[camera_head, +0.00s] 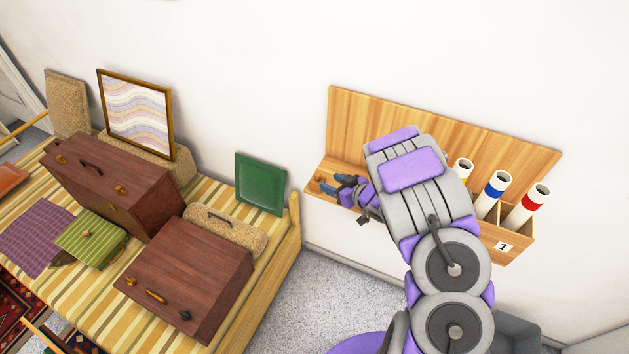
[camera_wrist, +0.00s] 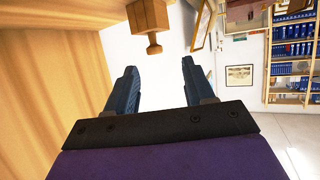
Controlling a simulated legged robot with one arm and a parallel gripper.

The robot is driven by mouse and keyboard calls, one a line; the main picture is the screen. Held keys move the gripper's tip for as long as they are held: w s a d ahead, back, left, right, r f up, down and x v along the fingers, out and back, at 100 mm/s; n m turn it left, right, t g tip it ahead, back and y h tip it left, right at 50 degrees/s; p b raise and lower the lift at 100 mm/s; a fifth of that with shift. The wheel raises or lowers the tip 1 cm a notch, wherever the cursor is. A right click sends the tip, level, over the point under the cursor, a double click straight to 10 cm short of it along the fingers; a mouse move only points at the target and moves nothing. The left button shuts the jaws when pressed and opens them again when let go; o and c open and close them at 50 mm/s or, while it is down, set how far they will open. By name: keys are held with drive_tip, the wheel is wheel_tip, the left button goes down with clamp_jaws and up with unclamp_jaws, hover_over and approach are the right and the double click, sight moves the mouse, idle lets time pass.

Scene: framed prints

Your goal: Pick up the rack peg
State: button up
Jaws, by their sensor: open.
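A wooden rack (camera_head: 350,115) is fixed to the white wall, with a tall back board and a shelf. A small wooden peg with a rounded knob end (camera_wrist: 153,44) sticks out from a wooden block in the wrist view. My gripper (camera_wrist: 158,70) is open and empty, and the knob lies a little beyond its two blue fingertips, roughly centred between them. In the head view my gripper (camera_head: 341,185) is at the rack's left end, its fingers pointing left. Small brown shapes show there by the fingertips, too small to tell apart. My arm hides the middle of the rack.
Several white tubes with coloured bands (camera_head: 494,190) stand in the rack's right part, above a "1" label (camera_head: 502,246). A striped bench (camera_head: 262,265) at left bears brown cases (camera_head: 185,275), a green panel (camera_head: 260,183) and a framed print (camera_head: 137,110). Bare wooden surface (camera_wrist: 50,60) fills the wrist view's left.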

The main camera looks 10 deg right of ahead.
sight(319, 173)
drive_tip(key=w, duration=0.1)
drive_tip(key=w+f, duration=0.1)
drive_tip(key=w, duration=0.1)
drive_tip(key=shift+w+f, duration=0.3)
drive_tip(key=w+a, duration=0.1)
drive_tip(key=w+a+f+b, duration=0.1)
drive_tip(key=w+a, duration=0.1)
drive_tip(key=a, duration=0.1)
drive_tip(key=shift+w+f+b, duration=0.15)
drive_tip(key=shift+f+b, duration=0.1)
drive_tip(key=shift+b, duration=0.05)
drive_tip(key=shift+w+a+f, duration=0.1)
drive_tip(key=shift+w+f, duration=0.1)
drive_tip(key=shift+w, duration=0.2)
drive_tip(key=shift+d+r, duration=0.1)
drive_tip(key=shift+d, duration=0.45)
drive_tip(key=shift+c, duration=0.8)
drive_tip(key=shift+a, duration=0.45)
drive_tip(key=c, duration=0.6)
clamp_jaws()
drive_tip(key=shift+d, duration=0.25)
